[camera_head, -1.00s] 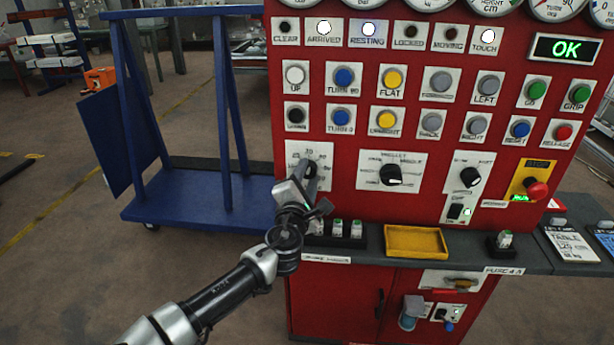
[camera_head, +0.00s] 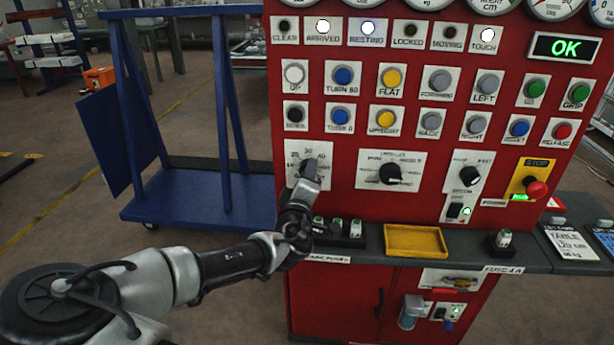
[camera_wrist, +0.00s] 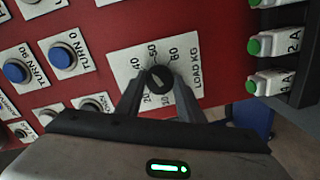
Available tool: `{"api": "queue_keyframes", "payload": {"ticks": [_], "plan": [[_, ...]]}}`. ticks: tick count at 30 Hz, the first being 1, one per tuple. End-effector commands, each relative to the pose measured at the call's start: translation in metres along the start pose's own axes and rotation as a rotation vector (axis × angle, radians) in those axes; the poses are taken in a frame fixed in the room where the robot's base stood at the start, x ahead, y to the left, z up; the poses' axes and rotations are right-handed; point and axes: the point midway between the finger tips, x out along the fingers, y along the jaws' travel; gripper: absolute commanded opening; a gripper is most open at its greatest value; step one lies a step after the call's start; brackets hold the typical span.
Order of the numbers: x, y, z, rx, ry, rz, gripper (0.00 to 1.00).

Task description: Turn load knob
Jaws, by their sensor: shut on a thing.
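The load knob (camera_wrist: 159,79) is a small black round knob on a white plate (camera_wrist: 128,62) marked LOAD KG, with numbers around it. In the wrist view my gripper (camera_wrist: 160,98) has one finger on each side of the knob, shut on it. The knob's pointer direction is hard to read. In the head view my gripper (camera_head: 308,172) reaches the load plate (camera_head: 323,152) on the left of the red panel and hides the knob there.
To the right are a selector knob (camera_head: 390,174), another black knob (camera_head: 470,176) and a red stop button (camera_head: 537,187). Below are green-topped fuses (camera_head: 337,228) and a yellow tray (camera_head: 415,240). A blue cart (camera_head: 190,195) stands left. The display (camera_head: 566,49) reads OK.

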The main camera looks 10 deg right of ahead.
Motion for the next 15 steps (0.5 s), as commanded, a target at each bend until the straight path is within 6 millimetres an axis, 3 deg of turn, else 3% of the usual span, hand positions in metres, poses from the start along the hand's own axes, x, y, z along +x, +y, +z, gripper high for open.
{"api": "queue_keyframes", "payload": {"ticks": [15], "plan": [[0.0008, 0.0016, -0.0007, 0.145, 0.009, -0.002, 0.12]]}}
